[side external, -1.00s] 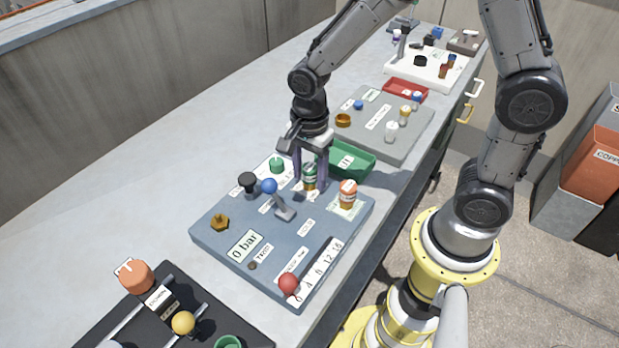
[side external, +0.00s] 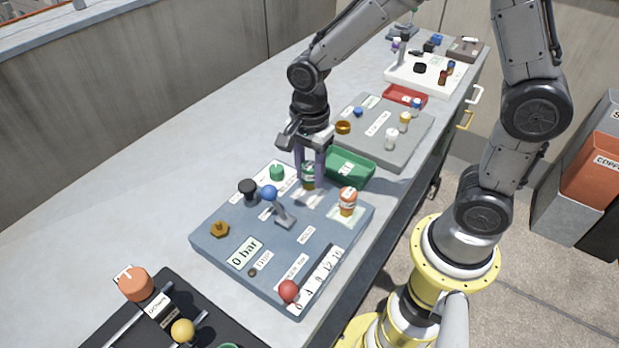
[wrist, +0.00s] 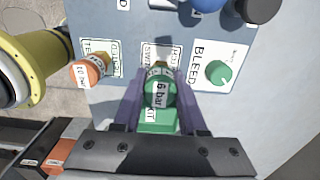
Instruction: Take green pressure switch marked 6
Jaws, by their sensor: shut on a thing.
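The green pressure switch (side external: 309,177) stands on the blue-grey panel (side external: 210,245), near its far edge. In the wrist view the green switch (wrist: 160,94) has a label that reads "6 bar", and a brass-coloured part shows at its foot. My gripper (wrist: 158,100) points down over it, with a purple finger on each side, shut on the switch. In the side view my gripper (side external: 310,168) hides part of the switch. I cannot tell whether the switch is still seated in the panel.
An orange-topped switch (side external: 348,200) stands right beside my gripper. A green knob (side external: 277,173), a black knob (side external: 247,187) and a blue-balled lever (side external: 270,193) stand to the left. A green tray (side external: 368,180) lies just behind. Bare bench (side external: 150,190) is left of the panel.

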